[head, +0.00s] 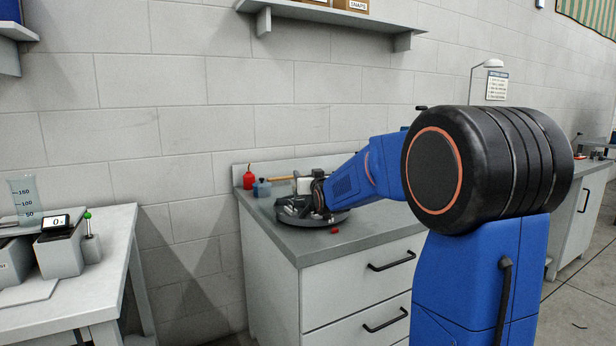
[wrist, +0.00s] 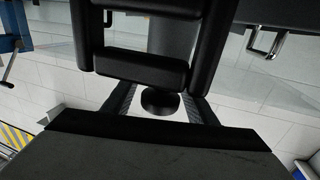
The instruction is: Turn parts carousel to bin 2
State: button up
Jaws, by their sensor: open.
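The parts carousel (head: 292,217) is a dark round tray on the grey counter in the head view. My arm reaches over it from the right and hides much of it. Bin numbers cannot be read. In the wrist view my gripper (wrist: 160,106) is open, with one finger on each side of a dark round knob (wrist: 160,98). I cannot tell whether either finger touches the knob. Black bars, not clearly identified, cross the upper part of that view.
A red bottle (head: 249,180) and a small blue container (head: 262,188) stand behind the carousel at the left. A small red item (head: 335,230) lies near the front edge of the counter (head: 345,245).

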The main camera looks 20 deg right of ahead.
grip_shut()
